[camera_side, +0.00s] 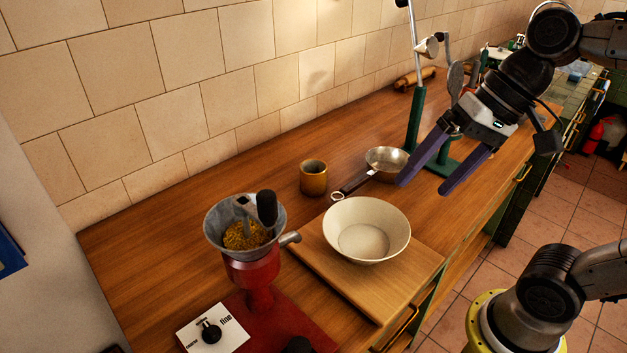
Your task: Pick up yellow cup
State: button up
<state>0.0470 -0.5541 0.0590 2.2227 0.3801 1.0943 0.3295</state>
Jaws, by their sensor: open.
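The yellow cup (313,180) is a small, mustard-yellow, handleless cup with a dark inside. It stands upright on the wooden counter, between the tiled wall and the white bowl. My gripper (423,188) is open and empty, with two long purple-blue fingers pointing down and left. It is in the air to the right of the cup, apart from it, and appears in front of the pan and the green stand. Nothing hides the cup.
A white bowl (366,229) sits on a wooden board (408,280). A pan (387,160) lies right of the cup, its handle towards it. A red grinder (252,272) with a grey hopper stands front left. A green stand (413,120) rises behind my gripper. Counter left of the cup is clear.

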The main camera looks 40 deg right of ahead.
jog(key=w+a+r+m+g+y, duration=0.1)
jog(key=w+a+m+y, duration=0.15)
jog(key=w, duration=0.35)
jog(key=m+t+y, duration=0.1)
jog(key=m+y, duration=0.5)
jog(key=m, duration=0.6)
send_over(313, 178)
jog(key=d, duration=0.3)
jog(key=shift+n, duration=0.25)
jog(key=f, duration=1.2)
jog(key=shift+s+d, duration=0.15)
jog(key=shift+d, duration=0.05)
jog(key=d+f+m, duration=0.1)
jog(key=f, duration=0.2)
jog(key=d+f, duration=0.2)
jog(key=f, duration=0.1)
jog(key=d+f+m, duration=0.1)
jog(key=d+f, duration=0.1)
jog(key=shift+f+m+t, duration=0.3)
jog(key=shift+f+t, duration=0.1)
jog(key=shift+f, duration=0.15)
jog(key=shift+x, duration=3.55)
jog(key=c, duration=1.5)
